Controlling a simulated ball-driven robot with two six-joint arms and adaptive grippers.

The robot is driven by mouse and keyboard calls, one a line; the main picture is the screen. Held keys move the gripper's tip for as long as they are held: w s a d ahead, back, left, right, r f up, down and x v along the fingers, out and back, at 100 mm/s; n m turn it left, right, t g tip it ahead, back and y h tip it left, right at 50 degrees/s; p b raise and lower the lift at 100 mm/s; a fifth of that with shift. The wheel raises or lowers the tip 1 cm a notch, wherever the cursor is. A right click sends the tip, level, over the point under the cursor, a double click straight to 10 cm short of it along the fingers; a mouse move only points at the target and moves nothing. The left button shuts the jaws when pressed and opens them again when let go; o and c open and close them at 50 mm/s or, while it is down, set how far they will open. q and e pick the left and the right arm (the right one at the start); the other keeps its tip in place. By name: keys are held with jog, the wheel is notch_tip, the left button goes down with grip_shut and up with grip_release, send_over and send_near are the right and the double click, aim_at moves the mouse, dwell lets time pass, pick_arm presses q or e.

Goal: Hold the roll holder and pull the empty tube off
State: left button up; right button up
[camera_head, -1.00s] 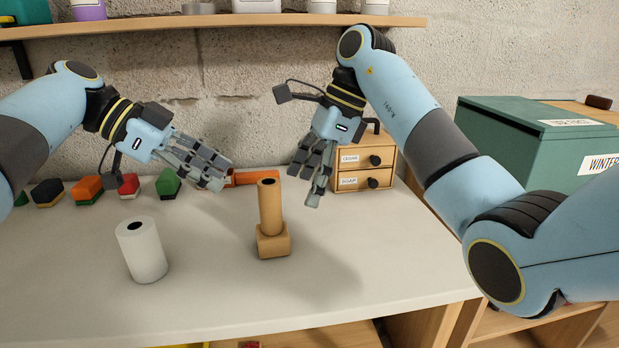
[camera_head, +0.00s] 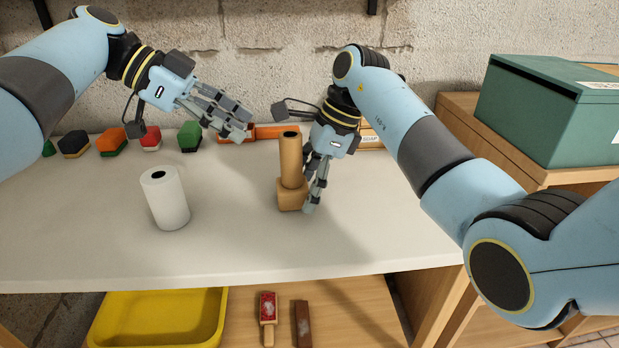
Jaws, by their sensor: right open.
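The brown cardboard tube (camera_head: 291,162) stands upright on the roll holder (camera_head: 291,200), a tan block base on the white table. A full white paper roll (camera_head: 167,200) stands to their left. My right gripper (camera_head: 313,190) is open, with its fingers pointing down close beside the right side of the holder and tube. I cannot tell whether a finger touches the block or whether one is behind it. My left gripper (camera_head: 234,125) looks open and empty. It is raised up and left of the tube, apart from it.
Several coloured blocks (camera_head: 112,142) line the back left of the table. An orange object (camera_head: 275,132) and a small drawer box (camera_head: 370,138) are at the back, partly hidden. A green box (camera_head: 550,110) stands right. Below are a yellow tray (camera_head: 160,325) and a brush (camera_head: 267,318).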

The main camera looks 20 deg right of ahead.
jog(key=c, duration=1.4)
jog(key=shift+o, duration=0.3)
jog(key=o, duration=1.3)
